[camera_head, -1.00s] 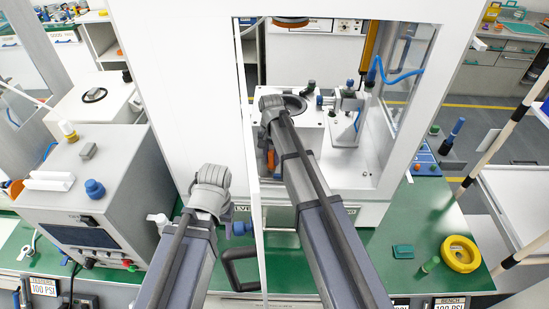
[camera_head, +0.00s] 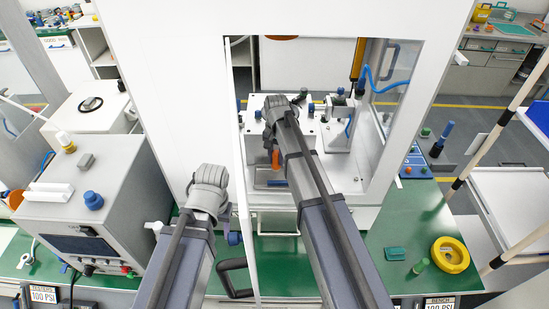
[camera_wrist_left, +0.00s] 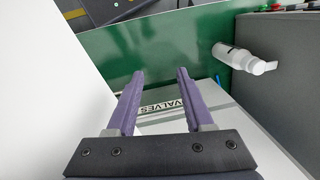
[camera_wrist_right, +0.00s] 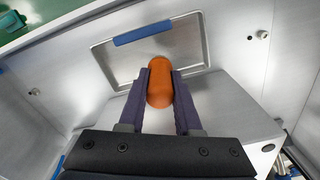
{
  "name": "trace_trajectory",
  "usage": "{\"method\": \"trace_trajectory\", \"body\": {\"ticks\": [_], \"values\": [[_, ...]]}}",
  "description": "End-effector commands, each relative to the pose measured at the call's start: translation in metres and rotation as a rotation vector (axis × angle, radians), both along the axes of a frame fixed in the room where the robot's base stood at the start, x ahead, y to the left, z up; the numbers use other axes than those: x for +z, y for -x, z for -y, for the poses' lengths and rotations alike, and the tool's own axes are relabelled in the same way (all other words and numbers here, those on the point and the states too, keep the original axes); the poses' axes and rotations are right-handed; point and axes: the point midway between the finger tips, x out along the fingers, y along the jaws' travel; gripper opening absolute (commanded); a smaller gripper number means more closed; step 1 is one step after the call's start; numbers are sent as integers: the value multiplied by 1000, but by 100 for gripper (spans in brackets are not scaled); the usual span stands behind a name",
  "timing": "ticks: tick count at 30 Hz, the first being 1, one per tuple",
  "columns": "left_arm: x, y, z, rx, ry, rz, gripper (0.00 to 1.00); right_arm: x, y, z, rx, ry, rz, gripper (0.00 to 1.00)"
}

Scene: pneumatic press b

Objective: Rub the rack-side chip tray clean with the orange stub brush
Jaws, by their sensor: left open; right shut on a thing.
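My right gripper (camera_wrist_right: 160,73) is shut on the orange stub brush (camera_wrist_right: 160,82), whose rounded orange body shows between the fingers. In the head view the brush (camera_head: 276,158) hangs inside the press opening, partly hidden by my arm. A shallow metal chip tray (camera_wrist_right: 112,60) with a blue bar (camera_wrist_right: 142,33) on its far edge lies beyond the brush; the brush overlaps it in the picture. I cannot tell whether they touch. The tray (camera_head: 262,176) also shows in the head view. My left gripper (camera_wrist_left: 161,73) is open and empty outside the press, above a grey box marked VALVES (camera_wrist_left: 185,122).
White press walls and a post (camera_head: 246,200) close around my right arm. A grey tester box (camera_head: 85,190) stands left, with a white bottle (camera_wrist_left: 240,58) near the left gripper. Yellow tape (camera_head: 450,255) and a green block (camera_head: 395,254) lie on the green bench at right.

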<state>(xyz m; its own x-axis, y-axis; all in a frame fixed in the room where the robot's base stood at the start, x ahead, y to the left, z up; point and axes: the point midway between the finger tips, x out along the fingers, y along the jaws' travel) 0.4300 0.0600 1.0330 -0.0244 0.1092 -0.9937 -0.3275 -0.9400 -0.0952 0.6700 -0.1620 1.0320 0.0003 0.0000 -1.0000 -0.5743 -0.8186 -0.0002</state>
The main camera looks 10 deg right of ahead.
Motion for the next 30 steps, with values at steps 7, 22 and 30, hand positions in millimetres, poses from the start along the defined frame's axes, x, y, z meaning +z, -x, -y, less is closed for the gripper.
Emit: {"method": "trace_trajectory", "body": {"ticks": [7, 22, 30], "values": [[27, 0, 0, 2, 1, 0, 52, 27, 0, 5, 1, 0, 0, 0], [36, 0, 0, 6, 1, 0, 52, 36, 0, 8, 2, 0, 0, 0], [36, 0, 0, 6, 1, 0, 52, 36, 0, 8, 4, 0, 0, 0]]}}
